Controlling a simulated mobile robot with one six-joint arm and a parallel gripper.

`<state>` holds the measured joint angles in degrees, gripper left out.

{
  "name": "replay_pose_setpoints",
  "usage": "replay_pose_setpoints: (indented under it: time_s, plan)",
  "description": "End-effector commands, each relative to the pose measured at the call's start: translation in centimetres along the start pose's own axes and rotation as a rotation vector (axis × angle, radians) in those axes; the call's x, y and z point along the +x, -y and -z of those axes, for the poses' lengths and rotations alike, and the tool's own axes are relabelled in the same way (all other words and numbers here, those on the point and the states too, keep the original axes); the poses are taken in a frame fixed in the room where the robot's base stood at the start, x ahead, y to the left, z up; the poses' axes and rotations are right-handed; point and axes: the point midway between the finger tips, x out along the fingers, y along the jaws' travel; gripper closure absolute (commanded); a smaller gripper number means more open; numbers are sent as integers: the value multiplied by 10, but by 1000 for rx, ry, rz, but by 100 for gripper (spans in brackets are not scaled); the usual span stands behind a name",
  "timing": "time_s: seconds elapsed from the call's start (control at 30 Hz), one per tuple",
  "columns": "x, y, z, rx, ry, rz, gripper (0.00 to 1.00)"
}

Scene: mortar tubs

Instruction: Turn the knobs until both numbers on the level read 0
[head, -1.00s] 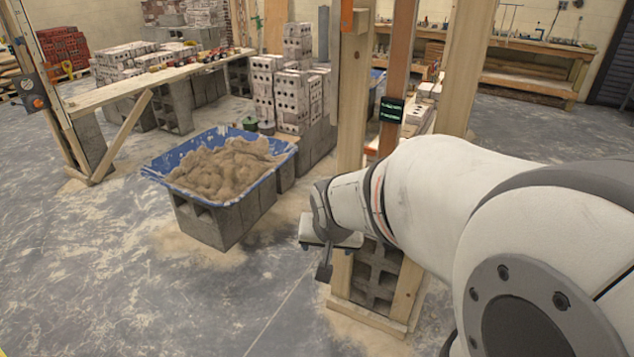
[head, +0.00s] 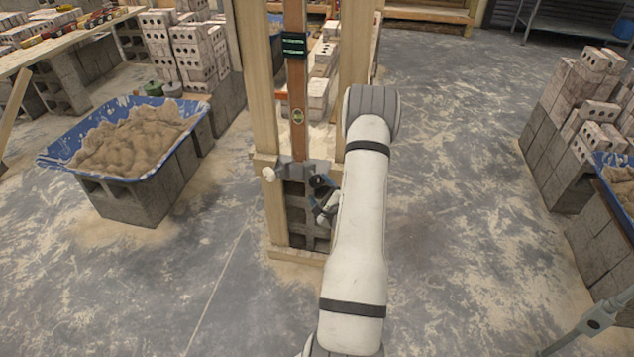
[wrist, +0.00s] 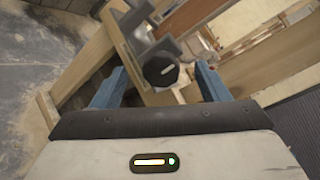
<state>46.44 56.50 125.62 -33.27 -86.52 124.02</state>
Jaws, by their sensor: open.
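The level's dark display (head: 294,44) with green readouts sits on an upright brown board between two wooden posts. Its digits are too small to read. A black round knob with a pale line (wrist: 160,69) shows in the wrist view, on a grey bracket; the line is tilted. A small whitish knob-like part (head: 269,174) shows at the left post in the head view. My gripper (wrist: 160,86) is open, its blue fingers on either side of the black knob in the picture. I cannot tell whether they touch it. In the head view my gripper (head: 324,200) is partly hidden by my arm.
The posts stand around grey blocks (head: 308,215) on a wooden base (head: 295,256). A blue tub (head: 60,150) of mortar rests on blocks to the left. Brick stacks (head: 590,85) stand at the right. The floor between is clear.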

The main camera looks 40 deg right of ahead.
Motion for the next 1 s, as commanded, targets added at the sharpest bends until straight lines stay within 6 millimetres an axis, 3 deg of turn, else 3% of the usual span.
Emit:
replay_pose_setpoints:
  time_s: [0.1,0.27,0.7,1.0]
  plan:
    - [-11,-6,16,118,27,53,32]
    - [-11,-6,20,174,47,82,32]
    - [52,0,17,172,47,82,32]
    - [61,1,17,173,45,82,32]
